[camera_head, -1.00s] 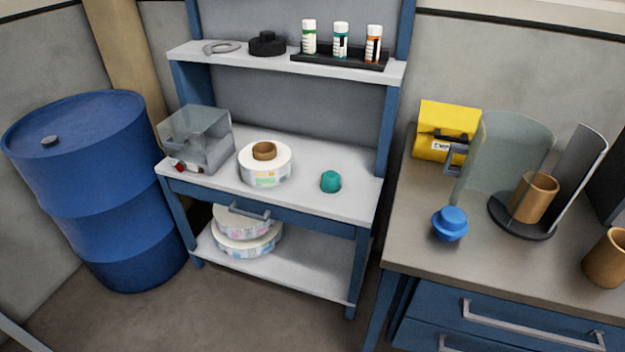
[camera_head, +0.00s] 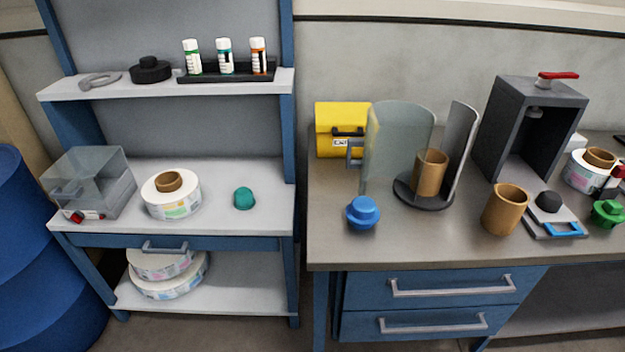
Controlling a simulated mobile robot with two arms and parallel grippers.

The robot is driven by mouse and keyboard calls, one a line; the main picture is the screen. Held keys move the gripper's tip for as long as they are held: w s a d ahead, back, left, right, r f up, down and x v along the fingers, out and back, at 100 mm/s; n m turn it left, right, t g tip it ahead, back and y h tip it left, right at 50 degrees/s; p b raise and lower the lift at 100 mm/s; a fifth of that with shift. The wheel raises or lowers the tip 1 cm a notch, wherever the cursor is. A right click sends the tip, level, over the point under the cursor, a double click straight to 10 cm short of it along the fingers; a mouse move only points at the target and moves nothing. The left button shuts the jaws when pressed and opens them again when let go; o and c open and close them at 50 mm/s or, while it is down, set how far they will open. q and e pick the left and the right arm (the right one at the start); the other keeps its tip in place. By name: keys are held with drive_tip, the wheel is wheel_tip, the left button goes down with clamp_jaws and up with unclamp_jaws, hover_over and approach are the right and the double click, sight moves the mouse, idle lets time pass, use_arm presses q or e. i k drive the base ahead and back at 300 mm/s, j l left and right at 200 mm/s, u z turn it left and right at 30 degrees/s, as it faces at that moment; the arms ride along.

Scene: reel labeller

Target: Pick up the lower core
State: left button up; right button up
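Two brown cardboard cores stand on the grey workbench (camera_head: 330,247) at the right. One core (camera_head: 505,212) stands upright on the open bench top near its front edge, lower in the picture. The other core (camera_head: 430,174) stands higher in the picture, on a round dark base (camera_head: 422,199) between a clear curved guard (camera_head: 396,148) and a dark curved panel (camera_head: 463,140). Neither gripper is in view.
A blue knobbed piece (camera_head: 362,213) sits left of the cores, with a yellow box (camera_head: 340,125) behind. A dark press-like frame (camera_head: 525,130), a small pad with a blue handle (camera_head: 556,222) and a green knob (camera_head: 607,212) are at right. Bench between blue piece and near core is clear.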

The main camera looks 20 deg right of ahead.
sight(431, 165)
drive_tip(key=l+u, duration=0.15)
drive_tip(key=l, duration=0.4)
drive_tip(key=l+u, duration=0.15)
drive_tip(key=l, duration=0.35)
drive_tip(key=k+l+u, duration=0.1)
drive_tip(key=l, duration=0.4)
drive_tip(key=k+l+u, duration=0.15)
drive_tip(key=l, duration=0.35)
